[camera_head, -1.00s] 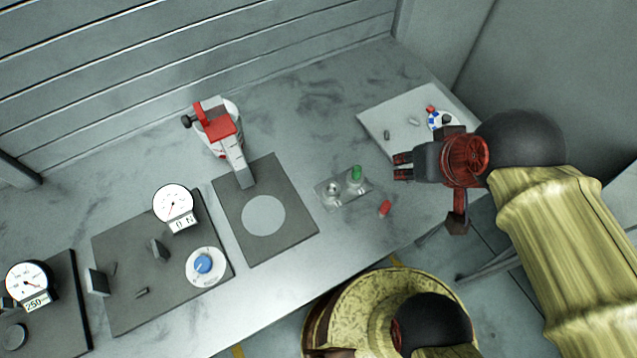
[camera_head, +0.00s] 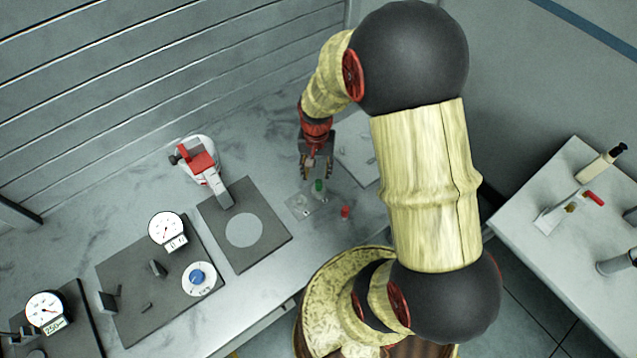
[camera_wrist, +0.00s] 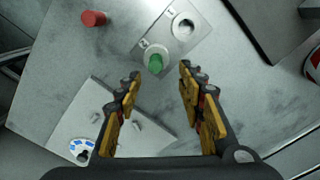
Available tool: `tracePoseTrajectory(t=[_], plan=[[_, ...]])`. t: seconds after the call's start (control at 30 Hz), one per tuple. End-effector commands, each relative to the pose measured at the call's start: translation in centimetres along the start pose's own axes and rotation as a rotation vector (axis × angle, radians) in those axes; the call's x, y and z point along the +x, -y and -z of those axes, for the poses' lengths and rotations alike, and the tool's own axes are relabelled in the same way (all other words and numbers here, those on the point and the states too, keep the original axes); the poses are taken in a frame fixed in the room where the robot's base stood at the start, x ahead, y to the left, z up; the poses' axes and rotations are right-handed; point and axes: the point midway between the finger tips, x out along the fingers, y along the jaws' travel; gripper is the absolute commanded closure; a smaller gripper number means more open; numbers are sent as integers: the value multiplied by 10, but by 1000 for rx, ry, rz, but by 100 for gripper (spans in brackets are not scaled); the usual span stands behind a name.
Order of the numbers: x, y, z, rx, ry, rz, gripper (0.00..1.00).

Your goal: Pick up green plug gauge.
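The green plug gauge (camera_head: 319,185) stands upright in a small pale holder plate (camera_head: 299,207) on the workbench. In the wrist view the green plug gauge (camera_wrist: 155,63) shows at the upper middle, on the holder plate (camera_wrist: 203,27) beside an empty-looking round socket. My gripper (camera_head: 317,174) is above and just behind the gauge in the head view. In the wrist view my gripper (camera_wrist: 160,75) is open, with its fingers spread to either side below the gauge. Nothing is between the fingers, and they look apart from the gauge.
A red piece (camera_head: 345,212) lies close to the holder. A light plate (camera_head: 357,150) with small parts is behind, partly hidden by my arm. A dark plate (camera_head: 268,213) with a red-handled device (camera_head: 197,158) stands left. A side table (camera_head: 560,230) is at right.

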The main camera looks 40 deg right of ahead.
Motion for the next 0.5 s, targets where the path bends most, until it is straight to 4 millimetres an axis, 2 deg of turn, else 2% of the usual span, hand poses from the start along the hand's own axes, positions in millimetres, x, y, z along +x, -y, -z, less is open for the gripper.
tracePoseTrajectory(t=[0.5], plan=[[63, -7, -4, -2, 2, -1, 61]])
